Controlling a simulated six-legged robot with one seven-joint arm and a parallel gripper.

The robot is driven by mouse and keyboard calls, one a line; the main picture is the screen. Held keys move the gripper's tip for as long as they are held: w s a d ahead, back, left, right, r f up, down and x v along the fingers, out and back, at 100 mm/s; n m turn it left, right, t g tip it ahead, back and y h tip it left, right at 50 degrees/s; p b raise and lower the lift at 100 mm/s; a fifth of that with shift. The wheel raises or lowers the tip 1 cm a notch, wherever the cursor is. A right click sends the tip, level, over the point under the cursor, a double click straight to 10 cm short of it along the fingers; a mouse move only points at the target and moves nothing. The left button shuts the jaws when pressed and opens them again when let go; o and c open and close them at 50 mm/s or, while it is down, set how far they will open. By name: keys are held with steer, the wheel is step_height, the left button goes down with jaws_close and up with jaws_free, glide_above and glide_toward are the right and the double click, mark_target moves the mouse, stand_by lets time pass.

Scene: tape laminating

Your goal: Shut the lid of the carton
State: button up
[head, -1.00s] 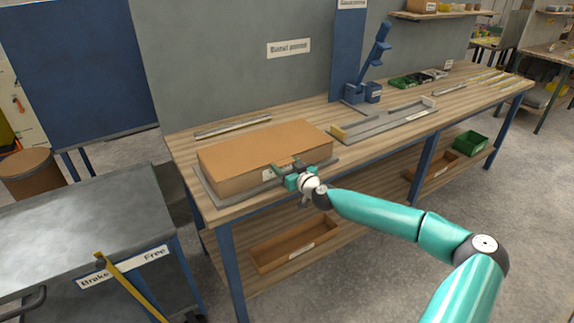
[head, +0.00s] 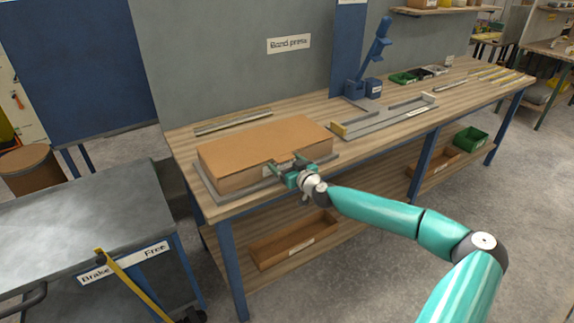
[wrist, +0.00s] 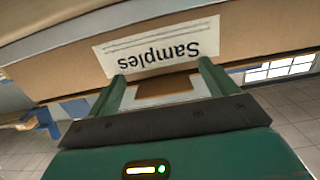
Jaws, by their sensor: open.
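The brown carton (head: 250,160) sits on a grey tray (head: 207,190) at the near left end of the workbench. Its top looks flat and covered by the lid (head: 265,142) in the head view. My gripper (head: 285,167) is at the carton's front side, right of its middle, with open fingers pointing at it. In the wrist view the open green fingers (wrist: 162,82) reach up to the carton's front wall (wrist: 70,68), just below a white "Samples" label (wrist: 155,48), upside down there. Whether the fingertips touch the carton I cannot tell.
A metal strip (head: 233,122) lies behind the carton. A grey fixture (head: 385,120) and a blue press (head: 365,85) stand to the right on the bench. A grey cart (head: 80,225) with a yellow lever (head: 130,285) stands at the left. A wooden box (head: 295,240) is on the lower shelf.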

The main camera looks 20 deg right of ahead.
steer(key=v, duration=1.3)
steer(key=shift+s, duration=0.4)
steer(key=shift+d, duration=0.15)
